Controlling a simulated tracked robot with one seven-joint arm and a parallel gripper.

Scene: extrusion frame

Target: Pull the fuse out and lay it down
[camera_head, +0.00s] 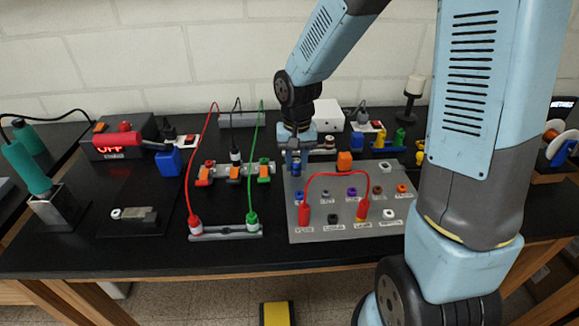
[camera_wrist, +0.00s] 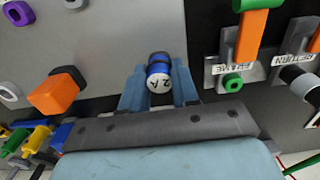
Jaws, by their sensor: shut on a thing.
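The fuse (camera_wrist: 158,78) is a small blue and dark cylinder with a white end marked 2A. My gripper (camera_wrist: 159,92) is shut on it, with one light-blue finger on each side. In the head view my gripper (camera_head: 294,163) points down over the back left corner of the grey sloped panel (camera_head: 318,226). The fuse is mostly hidden by the fingers there. I cannot tell whether its lower end is seated in a holder or clear of the panel.
An orange block (camera_head: 344,160) stands right of my gripper. A red jumper lead (camera_head: 337,174) arches over several sockets. Orange-lever terminals (camera_head: 234,172) and upright red and green leads stand left. Bare black bench (camera_head: 140,255) lies at the front left.

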